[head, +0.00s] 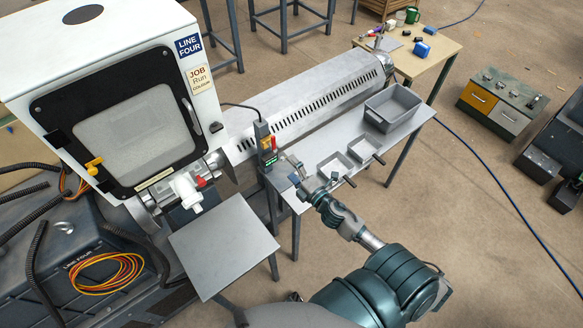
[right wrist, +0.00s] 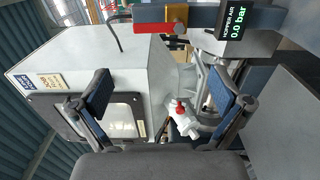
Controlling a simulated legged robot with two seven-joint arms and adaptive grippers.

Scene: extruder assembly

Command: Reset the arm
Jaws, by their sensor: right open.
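My right arm (head: 345,222) reaches in from the lower right over the edge of the grey bench. My right gripper (head: 295,170) is at its far end, close to the small hopper air unit (head: 268,157) with a red lever. In the right wrist view my right gripper (right wrist: 162,95) is open, its two blue-padded fingers wide apart with nothing between the pads. The hopper air display (right wrist: 234,32) reads 0.0 bar, and the red lever (right wrist: 152,29) lies beside a yellow part. My left gripper is not in view.
A white cabinet (head: 110,50) stands at left, with a white valve with a red knob (head: 186,190) beside it. A grey bin (head: 392,108) and two small trays (head: 335,167) sit on the bench. A bare grey plate (head: 224,248) is in front.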

